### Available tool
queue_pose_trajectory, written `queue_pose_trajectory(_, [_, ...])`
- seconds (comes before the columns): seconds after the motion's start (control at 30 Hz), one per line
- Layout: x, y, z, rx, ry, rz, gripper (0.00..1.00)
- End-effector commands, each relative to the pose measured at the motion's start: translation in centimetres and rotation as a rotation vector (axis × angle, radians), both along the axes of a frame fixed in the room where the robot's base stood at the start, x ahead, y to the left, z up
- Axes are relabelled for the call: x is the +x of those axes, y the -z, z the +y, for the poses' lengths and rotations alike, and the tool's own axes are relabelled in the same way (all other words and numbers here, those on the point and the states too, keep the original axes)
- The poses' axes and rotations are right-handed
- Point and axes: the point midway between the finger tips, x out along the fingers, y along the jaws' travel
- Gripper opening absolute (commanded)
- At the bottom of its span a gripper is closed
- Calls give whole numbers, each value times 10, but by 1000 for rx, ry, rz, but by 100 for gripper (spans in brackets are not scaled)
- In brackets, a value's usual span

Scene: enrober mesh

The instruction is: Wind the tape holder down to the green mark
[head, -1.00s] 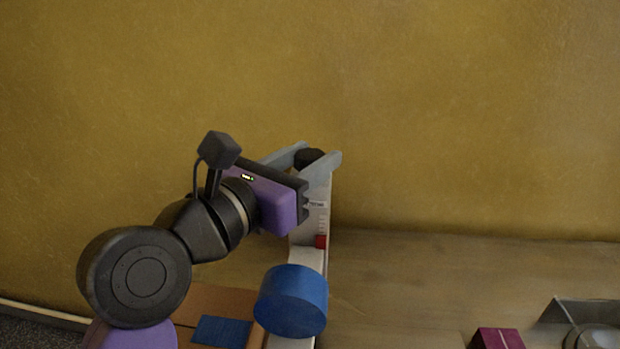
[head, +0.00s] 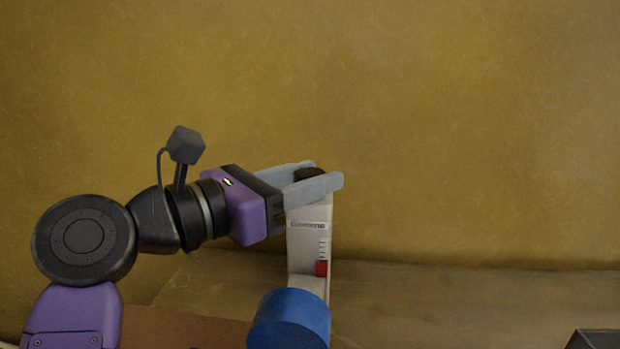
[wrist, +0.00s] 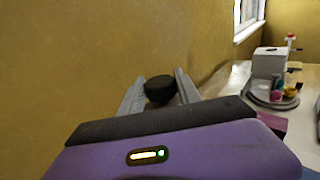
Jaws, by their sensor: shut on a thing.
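A white upright stand (head: 308,245) has a printed scale and a red block (head: 321,269) at the scale's lower end. A black round knob (head: 310,174) sits on its top. It also shows in the wrist view (wrist: 160,88). My gripper (head: 325,178) reaches in from the left with its grey fingers on either side of the knob and is shut on it. A blue cylinder (head: 290,320), which looks like the tape holder, stands low in front of the stand; its lower part is cut off by the frame. I cannot make out a green mark.
A wooden bench (head: 470,295) runs right of the stand and is mostly clear. A yellow-brown wall (head: 460,120) rises behind. In the wrist view, a white box (wrist: 270,62) and small colored items on a grey tray stand at the right.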

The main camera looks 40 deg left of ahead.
Motion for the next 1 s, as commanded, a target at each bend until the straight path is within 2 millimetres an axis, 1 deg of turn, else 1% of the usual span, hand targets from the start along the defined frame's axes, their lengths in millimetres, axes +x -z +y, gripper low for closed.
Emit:
queue_pose_trajectory(0.03, [0, 1, 0, -1, 0, 3, 43])
queue_pose_trajectory(0.1, [0, 1, 0, -2, 0, 2, 57])
queue_pose_trajectory(0.13, [0, 1, 0, -2, -1, 2, 61])
queue_pose_trajectory(0.4, [0, 1, 0, -1, -1, 1, 61])
queue_pose_trajectory(0.5, [-4, 1, 1, -1, -2, 1, 61])
queue_pose_trajectory(0.57, [-9, 1, 3, 0, -3, 1, 61])
queue_pose_trajectory(0.9, [-61, 2, 15, -1, -3, 1, 61])
queue_pose_trajectory(1.0, [-70, 2, 16, -1, -2, 2, 61])
